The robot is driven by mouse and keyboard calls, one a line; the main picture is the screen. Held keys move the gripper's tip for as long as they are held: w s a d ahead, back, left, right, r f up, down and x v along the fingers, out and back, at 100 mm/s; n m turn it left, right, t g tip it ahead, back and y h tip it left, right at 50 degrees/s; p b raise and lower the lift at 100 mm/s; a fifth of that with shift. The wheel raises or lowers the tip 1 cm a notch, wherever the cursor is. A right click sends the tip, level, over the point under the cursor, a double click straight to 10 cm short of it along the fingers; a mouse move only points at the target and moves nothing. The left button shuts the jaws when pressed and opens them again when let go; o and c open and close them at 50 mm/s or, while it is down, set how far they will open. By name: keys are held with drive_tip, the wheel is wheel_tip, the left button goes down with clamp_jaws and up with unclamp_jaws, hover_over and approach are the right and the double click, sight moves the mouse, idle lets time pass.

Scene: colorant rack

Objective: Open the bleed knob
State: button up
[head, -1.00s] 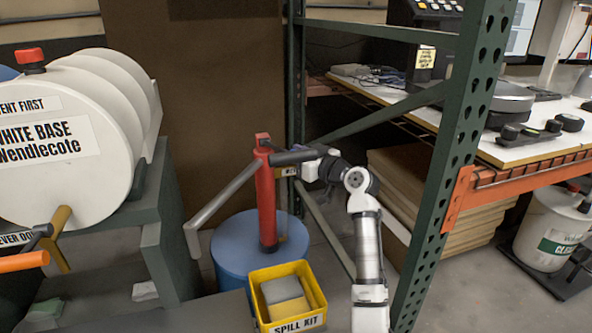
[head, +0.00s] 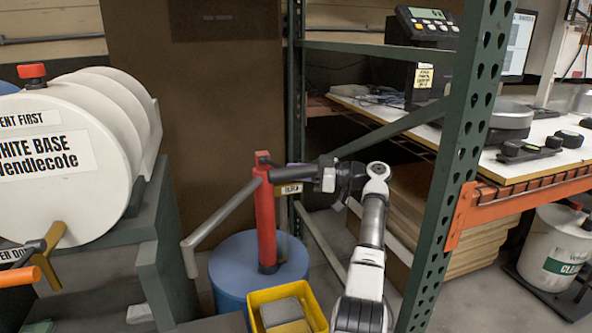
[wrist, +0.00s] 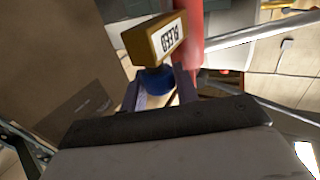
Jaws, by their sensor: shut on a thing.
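A red hand pump (head: 264,215) stands upright on a blue drum (head: 235,268) in the head view. A small yellow block (head: 288,189) with a label sits on the pump's right side. In the wrist view this block (wrist: 154,38) reads BLEED upside down. The blue bleed knob (wrist: 155,80) sits directly below the block there. My gripper (wrist: 158,88) is shut on the knob, one finger on each side. In the head view my gripper (head: 306,182) reaches in from the right, and the knob is hidden.
A grey lever (head: 220,212) slopes down left from the pump. A yellow spill kit bin (head: 262,300) stands in front of the drum. A green rack post (head: 462,150) rises right of my arm. A white base barrel (head: 60,190) lies at left.

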drive_tip(key=shift+a+f+n+g+p, duration=0.15)
drive_tip(key=shift+n+g+p, duration=0.3)
drive_tip(key=shift+n+g, duration=0.55)
drive_tip(key=o, duration=0.9)
drive_tip(key=shift+o, duration=0.2)
drive_tip(key=shift+r, duration=0.45)
wheel_tip(320, 180, up, 19)
drive_tip(key=p, duration=1.4)
drive_tip(key=shift+r, duration=0.15)
